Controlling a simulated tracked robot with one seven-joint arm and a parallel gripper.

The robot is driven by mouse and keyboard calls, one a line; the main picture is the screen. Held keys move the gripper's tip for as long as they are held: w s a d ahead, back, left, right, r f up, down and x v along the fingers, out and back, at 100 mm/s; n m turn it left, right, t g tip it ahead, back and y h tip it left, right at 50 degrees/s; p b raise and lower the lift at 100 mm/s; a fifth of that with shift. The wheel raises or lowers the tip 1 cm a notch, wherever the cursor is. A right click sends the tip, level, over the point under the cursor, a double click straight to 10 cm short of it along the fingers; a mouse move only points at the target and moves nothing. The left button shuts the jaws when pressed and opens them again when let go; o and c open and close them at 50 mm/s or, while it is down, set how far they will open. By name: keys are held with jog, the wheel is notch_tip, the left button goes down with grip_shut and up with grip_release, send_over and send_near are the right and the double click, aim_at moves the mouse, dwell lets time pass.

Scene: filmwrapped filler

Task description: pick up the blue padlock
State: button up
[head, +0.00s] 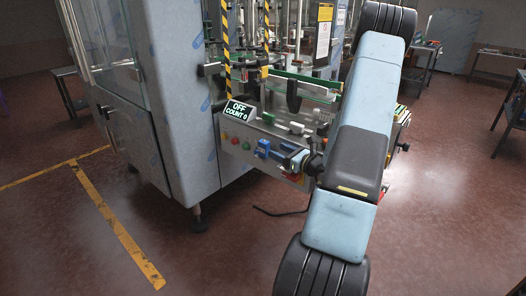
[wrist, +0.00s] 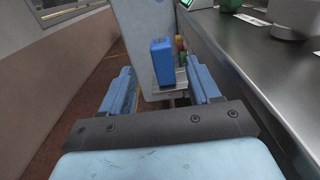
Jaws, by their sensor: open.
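The blue padlock (wrist: 162,62) is upright in the wrist view, beyond and between the two blue fingers of my gripper (wrist: 160,78). A grey bracket or plate shows at its lower edge; how it is attached there is hidden. The fingers are apart, one to each side of it in the picture, and I see no contact. In the head view the blue padlock (head: 262,148) is at the front of the machine's control panel, just left of my gripper (head: 279,153), which is small and partly hidden by my arm.
The control panel (head: 234,153) has coloured buttons and a display (head: 238,109) reading OFF, COUNT 0. A grey counter surface (wrist: 262,62) runs along the right in the wrist view. The machine's panelled body (head: 170,90) stands left. The floor at left front is open, with yellow lines (head: 118,228).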

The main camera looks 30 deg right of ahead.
aim_at(261, 140)
jog(key=x, duration=0.4)
jog(key=shift+w+a, duration=0.15)
jog(key=shift+w, duration=0.15)
jog(key=shift+r+x, duration=0.2)
jog(key=shift+x, duration=2.6)
jog(key=c, duration=1.1)
jog(key=shift+c, duration=0.2)
jog(key=shift+r, duration=0.1)
